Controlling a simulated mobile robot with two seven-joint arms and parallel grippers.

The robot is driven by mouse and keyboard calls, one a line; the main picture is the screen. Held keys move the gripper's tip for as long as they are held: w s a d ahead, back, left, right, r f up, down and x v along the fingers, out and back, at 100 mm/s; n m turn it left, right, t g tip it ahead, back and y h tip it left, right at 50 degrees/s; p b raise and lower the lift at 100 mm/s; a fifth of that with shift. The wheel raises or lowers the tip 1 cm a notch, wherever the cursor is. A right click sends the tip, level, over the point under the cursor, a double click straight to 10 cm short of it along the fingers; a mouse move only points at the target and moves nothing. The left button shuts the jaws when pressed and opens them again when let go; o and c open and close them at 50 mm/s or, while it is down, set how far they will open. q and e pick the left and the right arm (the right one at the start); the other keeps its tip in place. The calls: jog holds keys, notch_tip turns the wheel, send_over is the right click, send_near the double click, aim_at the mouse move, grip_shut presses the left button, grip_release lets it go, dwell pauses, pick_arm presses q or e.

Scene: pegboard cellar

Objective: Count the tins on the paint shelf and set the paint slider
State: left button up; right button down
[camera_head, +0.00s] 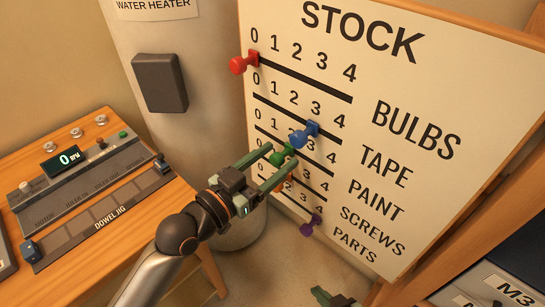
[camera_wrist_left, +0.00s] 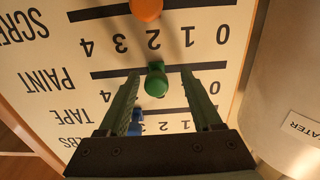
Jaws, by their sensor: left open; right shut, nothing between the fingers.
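The STOCK board (camera_head: 380,160) has several slider rows marked 0 to 4. The green paint slider (camera_head: 277,156) sits on the PAINT row, near the 2 as far as I can tell; its knob also shows in the left wrist view (camera_wrist_left: 156,80). My left gripper (camera_head: 281,154) is open, with one finger on each side of the green knob and a gap to each in the left wrist view (camera_wrist_left: 160,74). Its fingers hide part of the PAINT numbers. My right gripper (camera_head: 333,298) is shut and empty at the bottom edge, partly cut off. No paint tins or shelf show.
The red slider (camera_head: 240,64) is at 0 on BULBS, the blue slider (camera_head: 302,135) near 3 on TAPE. An orange slider (camera_wrist_left: 146,8) and a purple slider (camera_head: 309,226) sit lower. A water heater (camera_head: 200,60) stands behind; a wooden bench (camera_head: 135,215) is left.

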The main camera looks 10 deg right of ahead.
pick_arm(q)
jog(key=o, duration=0.5)
jog(key=shift+s+a, duration=0.1)
jog(key=shift+a, duration=0.1)
jog(key=p+v, duration=0.1)
jog(key=v, duration=0.8)
dwell(0.6)
jog(key=a+f+n+t+y, duration=0.2)
jog(key=a+f+n+y, duration=0.4)
jog(key=f, duration=0.8)
jog(key=s+a+f+n+g+y, duration=0.1)
jog(key=s+a+f+y, duration=0.2)
jog(key=s+a+f, duration=0.2)
jog(key=s+a+f+n+g+y, duration=0.1)
jog(key=s+a+f, duration=0.5)
jog(key=f, duration=0.6)
jog(key=shift+a+n+g+y, duration=0.35)
jog(key=shift+g+y, duration=0.35)
jog(key=shift+y, duration=0.5)
